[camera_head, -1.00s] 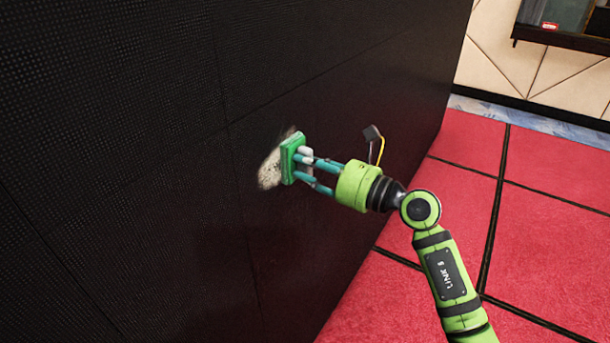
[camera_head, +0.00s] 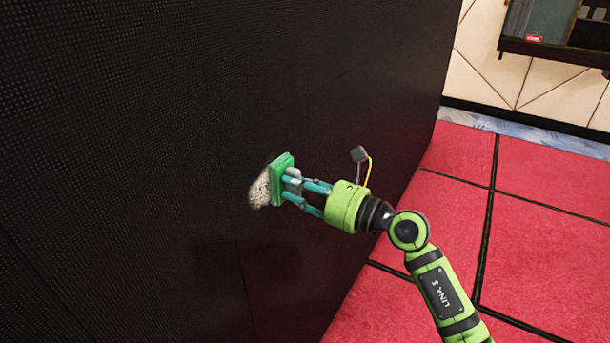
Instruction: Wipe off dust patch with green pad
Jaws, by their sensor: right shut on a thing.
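A pale, speckled dust patch (camera_head: 260,190) shows on the black video wall (camera_head: 150,130). The green pad (camera_head: 280,180) is a flat block over the right part of the patch, its face turned to the wall. Whether it touches the wall I cannot tell for sure. My right gripper (camera_head: 293,181) has its teal fingers shut on the back of the pad. The pad hides part of the patch; the left part shows. My left gripper is not in view.
The black wall fills the left and ends at an edge right of centre. Red floor tiles (camera_head: 540,240) with dark seams lie clear at the right. A beige wall (camera_head: 550,90) with a dark shelf (camera_head: 560,50) stands at the back right.

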